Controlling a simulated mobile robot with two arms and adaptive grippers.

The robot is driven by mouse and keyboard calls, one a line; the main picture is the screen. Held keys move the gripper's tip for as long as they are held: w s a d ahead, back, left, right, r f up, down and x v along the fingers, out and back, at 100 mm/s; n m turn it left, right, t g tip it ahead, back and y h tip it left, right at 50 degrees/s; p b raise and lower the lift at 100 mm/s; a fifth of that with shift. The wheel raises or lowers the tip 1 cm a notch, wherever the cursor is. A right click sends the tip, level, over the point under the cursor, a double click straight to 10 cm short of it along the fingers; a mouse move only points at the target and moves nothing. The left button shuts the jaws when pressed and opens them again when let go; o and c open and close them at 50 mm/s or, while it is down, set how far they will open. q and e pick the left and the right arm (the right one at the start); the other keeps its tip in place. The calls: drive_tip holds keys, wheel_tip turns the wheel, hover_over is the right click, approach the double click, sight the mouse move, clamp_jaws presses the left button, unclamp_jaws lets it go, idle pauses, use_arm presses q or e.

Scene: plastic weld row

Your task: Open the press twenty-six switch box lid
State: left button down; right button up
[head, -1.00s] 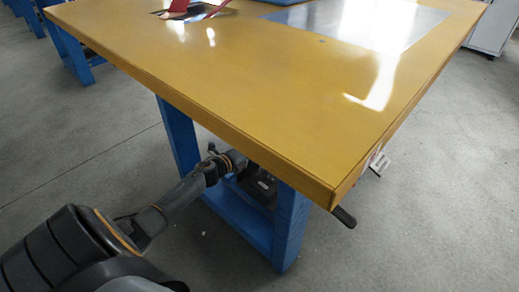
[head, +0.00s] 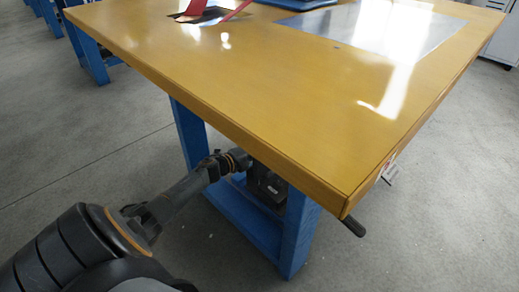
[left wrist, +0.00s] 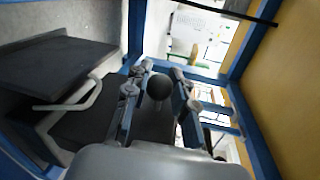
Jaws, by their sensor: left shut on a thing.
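My left arm reaches under the near side of a yellow-topped workbench (head: 270,110) in the head view. Its fingertips are hidden there. In the left wrist view my left gripper (left wrist: 158,92) has its two fingers on either side of a dark round knob (left wrist: 159,87) and is shut on it. What the knob belongs to is hidden. No switch box lid can be made out with certainty. Dark flat panels (left wrist: 60,70) with a pale bent handle (left wrist: 75,98) show at the left of the wrist view. My right gripper is not in view.
Blue bench legs (head: 299,230) stand close to my left arm. A black bar (head: 353,226) and a small pale tag (head: 390,171) stick out near the bench corner. Red strips (head: 195,8) lie at the back of the top. The grey floor around is clear.

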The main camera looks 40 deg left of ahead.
use_arm(q)
drive_tip(key=c, duration=1.1)
unclamp_jaws()
drive_tip(key=shift+a, duration=0.1)
drive_tip(key=v, duration=1.2)
